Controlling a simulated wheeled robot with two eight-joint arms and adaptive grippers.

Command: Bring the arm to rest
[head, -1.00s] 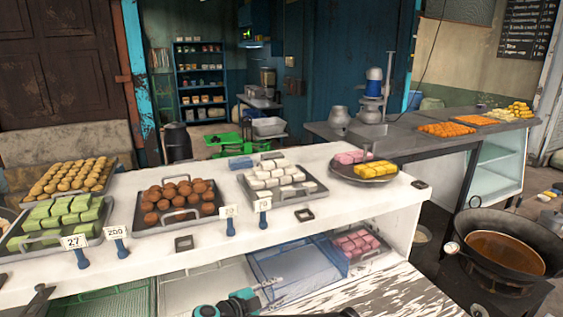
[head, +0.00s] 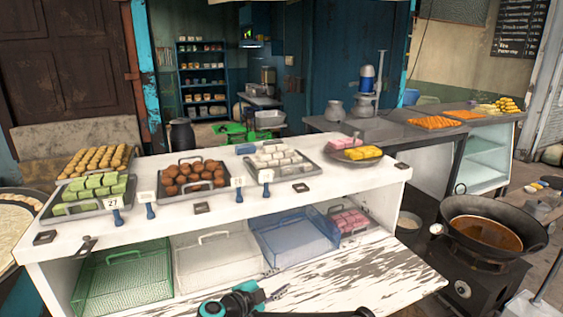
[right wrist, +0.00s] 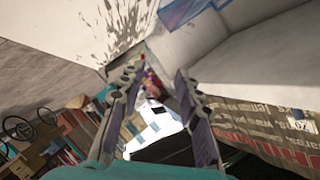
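My right gripper (head: 274,296) is low at the bottom middle of the head view, in front of the worn white shelf board (head: 375,277). In the right wrist view its two fingers (right wrist: 155,92) stand apart. A small red thing shows between them; it looks farther off, and I cannot tell what it is. Nothing appears to be held. My left gripper is not in view.
The white counter (head: 225,207) carries trays of green, brown and white sweets. A green wire basket (head: 122,282) and a blue bin (head: 296,238) sit on the shelf below. A wok of brown liquid (head: 487,232) stands at right.

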